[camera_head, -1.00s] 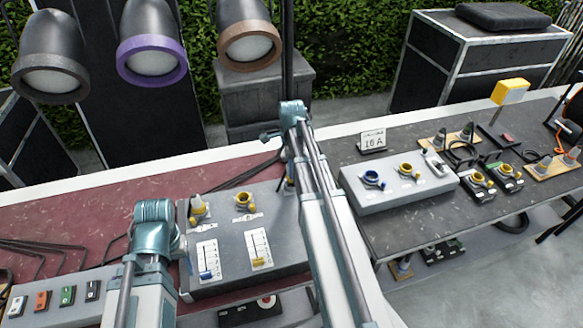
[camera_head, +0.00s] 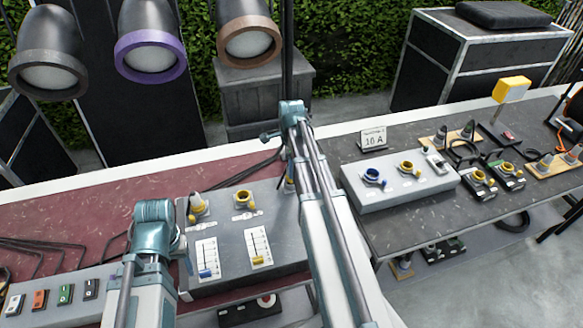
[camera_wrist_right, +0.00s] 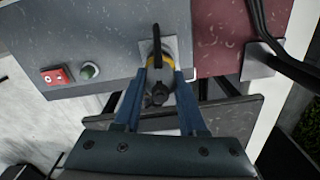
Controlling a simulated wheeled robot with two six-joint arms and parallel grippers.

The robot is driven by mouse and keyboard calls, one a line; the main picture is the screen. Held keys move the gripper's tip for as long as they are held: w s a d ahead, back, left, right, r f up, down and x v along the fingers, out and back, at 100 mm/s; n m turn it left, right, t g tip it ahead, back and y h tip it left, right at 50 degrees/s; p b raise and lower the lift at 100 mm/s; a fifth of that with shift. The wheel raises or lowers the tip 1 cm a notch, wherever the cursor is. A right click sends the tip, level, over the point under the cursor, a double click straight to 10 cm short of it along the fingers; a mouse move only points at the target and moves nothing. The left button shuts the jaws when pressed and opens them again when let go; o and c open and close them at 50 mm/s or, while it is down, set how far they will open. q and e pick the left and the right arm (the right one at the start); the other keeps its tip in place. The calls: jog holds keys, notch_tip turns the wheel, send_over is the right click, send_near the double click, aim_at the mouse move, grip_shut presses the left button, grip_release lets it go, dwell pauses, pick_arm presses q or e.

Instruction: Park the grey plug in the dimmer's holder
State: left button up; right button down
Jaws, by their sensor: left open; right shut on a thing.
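The dimmer (camera_head: 225,235) is a grey box with two sliders and top sockets on the red-topped table in the head view. My right gripper (camera_wrist_right: 158,82) is shut on the grey plug (camera_wrist_right: 157,92), which shows a yellow part and a dark cable end. The plug is at a small pale plate on the dimmer's side (camera_wrist_right: 100,30) in the right wrist view; how deep it sits in the holder there I cannot tell. In the head view my right arm largely hides that spot. My left arm shows, but its gripper is not visible.
Another grey plug with a yellow collar (camera_head: 197,206) stands on the dimmer, beside an open yellow socket (camera_head: 244,199). A grey socket box (camera_head: 400,182) and a 16 A sign (camera_head: 373,140) stand on the right table. Black cables (camera_wrist_right: 268,40) lie by the dimmer.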

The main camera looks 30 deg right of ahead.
pick_arm(q)
jog(key=shift+f+b, duration=1.15)
jog(key=shift+f, duration=0.1)
pick_arm(e)
jog(key=shift+f, duration=1.2)
jog(key=shift+c, duration=0.3)
grip_release()
pick_arm(q)
jog(key=shift+r, duration=0.25)
pick_arm(e)
jog(key=shift+r, duration=0.2)
jog(key=shift+r+p, duration=2.4)
jog(key=shift+p, duration=0.2)
pick_arm(q)
notch_tip(320, 180, up, 5)
jog(key=shift+f, duration=0.2)
pick_arm(e)
jog(key=shift+f, duration=0.1)
